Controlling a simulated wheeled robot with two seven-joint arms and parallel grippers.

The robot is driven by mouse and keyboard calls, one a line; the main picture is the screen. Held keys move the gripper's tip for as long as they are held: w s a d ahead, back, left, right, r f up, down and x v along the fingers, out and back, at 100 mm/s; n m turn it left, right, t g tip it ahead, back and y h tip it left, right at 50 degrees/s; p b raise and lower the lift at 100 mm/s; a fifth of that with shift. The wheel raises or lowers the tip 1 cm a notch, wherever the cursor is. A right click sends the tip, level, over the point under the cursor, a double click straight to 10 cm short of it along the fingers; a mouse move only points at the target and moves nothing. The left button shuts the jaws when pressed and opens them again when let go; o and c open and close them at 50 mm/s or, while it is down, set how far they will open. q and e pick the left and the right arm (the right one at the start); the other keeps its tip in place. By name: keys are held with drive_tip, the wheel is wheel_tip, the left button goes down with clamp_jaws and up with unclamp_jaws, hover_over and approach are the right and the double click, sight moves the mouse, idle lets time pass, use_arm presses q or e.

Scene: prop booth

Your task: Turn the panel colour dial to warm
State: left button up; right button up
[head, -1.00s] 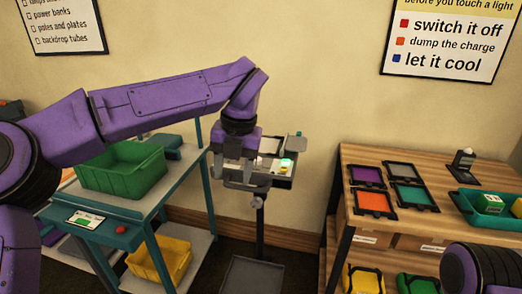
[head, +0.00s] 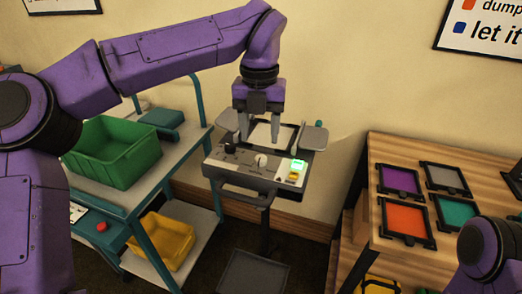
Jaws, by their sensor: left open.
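A grey control panel (head: 228,168) stands on a dark post in the middle of the head view. A pale round dial (head: 261,160) sits at the middle of its sloping front. A dark knob (head: 230,149) is to its left, and a lit green display (head: 299,164) and a yellow button (head: 294,176) are to its right. My left gripper (head: 260,138) points down over the panel, open, with its fingers apart and nothing between them. Its tips appear just above and behind the dial. I cannot tell the dial's setting. My right gripper is out of view.
A teal-framed cart with a green bin (head: 116,152) and a yellow bin (head: 163,240) stands to the left. A wooden table (head: 385,150) with coloured filter frames is to the right. A dark footplate (head: 252,274) lies below the panel.

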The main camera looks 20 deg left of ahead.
sight(261, 157)
use_arm(q)
drive_tip(key=f, duration=0.3)
drive_tip(key=w+f, duration=0.1)
drive_tip(key=f, duration=0.2)
drive_tip(key=shift+f, duration=0.25)
drive_tip(key=shift+s, duration=0.25)
drive_tip(key=shift+f, duration=0.1)
clamp_jaws()
